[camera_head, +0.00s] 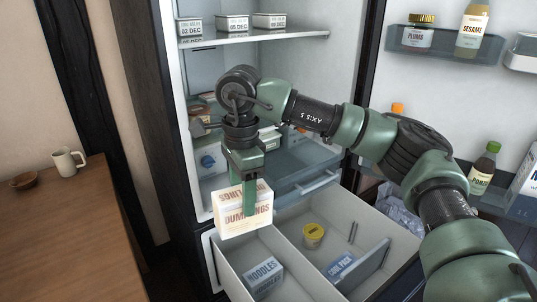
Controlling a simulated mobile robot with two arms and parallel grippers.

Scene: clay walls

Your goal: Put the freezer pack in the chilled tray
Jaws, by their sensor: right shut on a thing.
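My right gripper (250,208) points down and is shut on a white box labelled DUMPLINGS (233,227). The box is held in the air over the left front part of an open white drawer (295,233). Part of the box is hidden by the finger. A pack labelled COOL PACK (341,265) lies in the drawer's right compartment. A bluish clear tray (318,183) sits inside the fridge above the drawer, partly hidden by my right arm. I cannot tell which of these is the chilled tray. My left gripper is out of view.
A box labelled NOODLES (263,277) lies in the drawer's left compartment. A yellow-lidded tub (313,236) stands right of the divider. A blue panel (364,266) stands beside the cool pack. The open fridge door holds bottles and jars. A wooden counter (75,235) is at left.

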